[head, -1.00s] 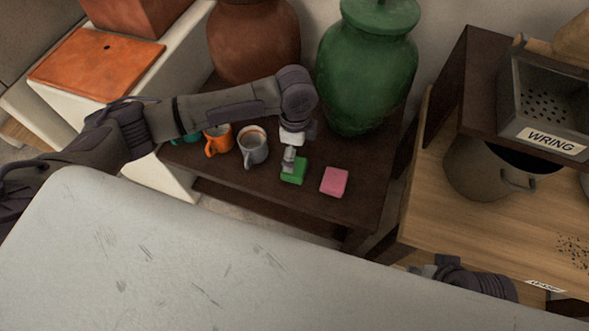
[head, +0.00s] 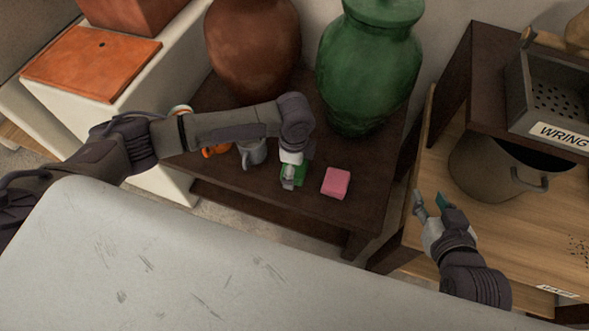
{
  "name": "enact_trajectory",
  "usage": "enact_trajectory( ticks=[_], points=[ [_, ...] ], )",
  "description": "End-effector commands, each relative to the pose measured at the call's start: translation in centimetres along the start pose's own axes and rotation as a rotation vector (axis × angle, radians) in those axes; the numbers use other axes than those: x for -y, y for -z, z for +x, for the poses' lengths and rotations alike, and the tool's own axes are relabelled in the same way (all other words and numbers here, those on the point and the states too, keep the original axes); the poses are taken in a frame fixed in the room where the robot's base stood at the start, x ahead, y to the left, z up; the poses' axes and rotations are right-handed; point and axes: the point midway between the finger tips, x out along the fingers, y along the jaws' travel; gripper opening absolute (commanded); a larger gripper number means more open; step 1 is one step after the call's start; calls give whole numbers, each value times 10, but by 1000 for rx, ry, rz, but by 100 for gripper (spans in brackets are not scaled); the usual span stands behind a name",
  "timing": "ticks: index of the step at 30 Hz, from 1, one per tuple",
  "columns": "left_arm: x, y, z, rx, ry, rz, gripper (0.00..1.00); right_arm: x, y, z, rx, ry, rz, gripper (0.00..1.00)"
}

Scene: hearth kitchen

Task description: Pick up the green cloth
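The green cloth (head: 301,175) is a small folded block on the dark wooden table, left of a pink one. My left gripper (head: 289,184) points down right at it and covers much of it. Whether the fingers are closed on the cloth cannot be told, and it is not visibly lifted. My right gripper (head: 431,204) is open and empty, above the front left edge of the light wooden counter.
The pink cloth (head: 336,183) lies close to the green one. A grey mug (head: 252,153) and an orange mug (head: 216,151) are partly behind my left arm. A big green jar (head: 368,70) and a brown jar (head: 252,45) stand behind. A pot (head: 487,172) stands on the right counter.

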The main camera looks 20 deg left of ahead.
Motion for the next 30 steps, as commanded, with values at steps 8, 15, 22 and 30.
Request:
enact_trajectory(
  ticks=[8,15,22,30],
  points=[
    [0,0,1,0,0,1,100,0,3,0,-17,1,0,40],
    [0,0,1,0,0,1,62,0,3,0,-15,1,0,40],
    [0,0,1,0,0,1,43,0,3,0,-14,1,0,40],
    [0,0,-2,0,0,1,43,0,1,0,2,0,0,40]
  ],
)
